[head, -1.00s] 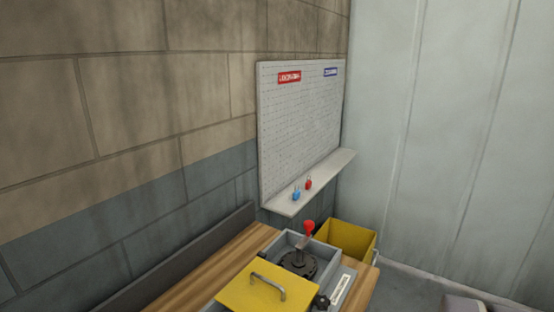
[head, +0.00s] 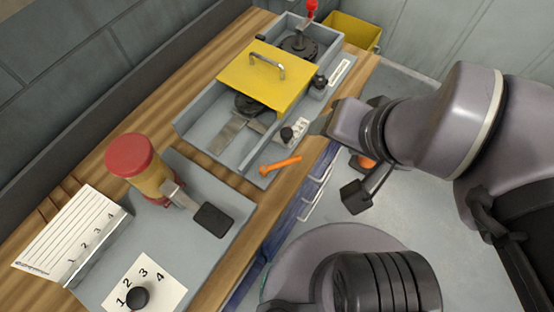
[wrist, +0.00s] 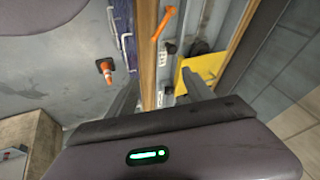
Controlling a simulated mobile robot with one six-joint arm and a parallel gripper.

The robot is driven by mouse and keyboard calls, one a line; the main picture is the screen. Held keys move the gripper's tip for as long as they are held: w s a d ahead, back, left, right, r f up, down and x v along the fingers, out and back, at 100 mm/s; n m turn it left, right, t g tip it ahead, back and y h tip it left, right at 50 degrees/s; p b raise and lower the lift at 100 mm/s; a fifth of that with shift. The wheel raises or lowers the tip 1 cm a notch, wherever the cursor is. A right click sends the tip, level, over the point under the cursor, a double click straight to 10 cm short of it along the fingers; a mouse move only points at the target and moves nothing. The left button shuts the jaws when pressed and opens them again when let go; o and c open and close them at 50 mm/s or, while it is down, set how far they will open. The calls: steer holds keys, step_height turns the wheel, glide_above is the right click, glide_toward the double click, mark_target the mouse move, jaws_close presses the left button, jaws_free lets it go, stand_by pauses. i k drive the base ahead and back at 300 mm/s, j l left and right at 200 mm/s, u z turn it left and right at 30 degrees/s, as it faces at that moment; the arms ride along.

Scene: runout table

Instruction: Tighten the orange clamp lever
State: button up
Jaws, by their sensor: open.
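The orange clamp lever (head: 280,164) lies on the front edge of the grey tray fixture (head: 222,150) on the wooden bench. It also shows at the top of the wrist view (wrist: 163,24). My gripper (head: 337,160) is open and empty, to the right of the lever and apart from it, by the bench's front edge. In the wrist view its two fingers (wrist: 162,97) are spread wide with nothing held between them.
A yellow cover (head: 262,78) with a handle sits over the fixture. A red-topped cylinder (head: 131,158) and a numbered card (head: 146,281) are at the left. A yellow bin (head: 354,32) stands beyond the bench. An orange cone (wrist: 105,70) stands on the floor.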

mark_target(264, 170)
steer(key=k+j+u, duration=0.15)
steer(key=u, duration=0.2)
steer(key=k+j+u, duration=0.1)
steer(key=j+u, duration=0.15)
steer(key=u, duration=0.15)
steer(key=k+j+u, duration=0.1)
steer(key=u, duration=0.25)
steer(key=j, duration=0.1)
